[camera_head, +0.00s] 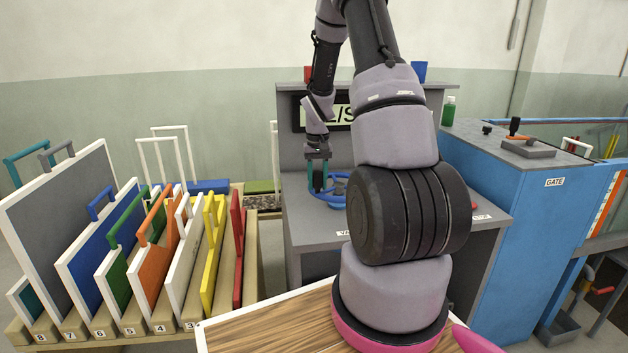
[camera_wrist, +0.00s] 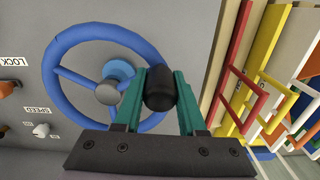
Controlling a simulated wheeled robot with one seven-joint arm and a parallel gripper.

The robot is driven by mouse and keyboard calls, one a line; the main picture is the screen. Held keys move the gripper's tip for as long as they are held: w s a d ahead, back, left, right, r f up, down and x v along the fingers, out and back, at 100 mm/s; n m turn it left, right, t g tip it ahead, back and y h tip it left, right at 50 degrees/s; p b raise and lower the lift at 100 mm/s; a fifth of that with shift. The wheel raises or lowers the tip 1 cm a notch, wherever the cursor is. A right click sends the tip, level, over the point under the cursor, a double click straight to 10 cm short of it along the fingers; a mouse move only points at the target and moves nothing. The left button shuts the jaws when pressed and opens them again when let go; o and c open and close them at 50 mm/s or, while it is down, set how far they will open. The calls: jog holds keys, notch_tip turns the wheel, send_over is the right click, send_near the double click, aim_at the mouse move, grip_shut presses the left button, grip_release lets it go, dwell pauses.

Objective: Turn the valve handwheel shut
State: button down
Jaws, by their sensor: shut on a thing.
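The valve handwheel (camera_wrist: 68,101) is a blue ring with spokes and a grey hub, lying on a grey console in the wrist view. A black knob (camera_wrist: 160,88) stands on the wheel's rim. My gripper (camera_wrist: 160,97) has teal fingers shut on this knob, one on each side. In the head view the handwheel (camera_head: 338,189) is partly hidden behind my arm, and my gripper (camera_head: 318,180) points down at its left edge.
Grey console (camera_head: 310,226) carries the wheel; a lock knob (camera_wrist: 8,88) and speed knob (camera_wrist: 41,130) are beside it. Coloured gate panels (camera_head: 160,255) stand in a numbered rack at left. A blue gate cabinet (camera_head: 520,220) is at right. A wooden tabletop (camera_head: 270,330) is in front.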

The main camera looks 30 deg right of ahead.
aim_at(342, 197)
jog(key=s+n, duration=0.1)
jog(key=s+d+n, duration=0.1)
jog(key=shift+s+n, duration=0.15)
jog(key=shift+n, duration=0.25)
jog(key=s+d+n, duration=0.1)
jog(key=s+n, duration=0.1)
jog(key=shift+d+n, duration=0.15)
jog(key=shift+n, duration=0.25)
jog(key=n, duration=0.1)
jog(key=s+d+n, duration=0.1)
jog(key=shift+s+d+n, duration=0.15)
jog(key=shift+d+n, duration=0.15)
jog(key=shift+s+d+n, duration=0.4)
jog(key=shift+d+n, duration=0.3)
jog(key=shift+n, duration=0.3)
jog(key=shift+d, duration=0.2)
jog(key=shift+s+d, duration=0.2)
jog(key=shift+d, duration=0.25)
jog(key=c, duration=0.5)
grip_release()
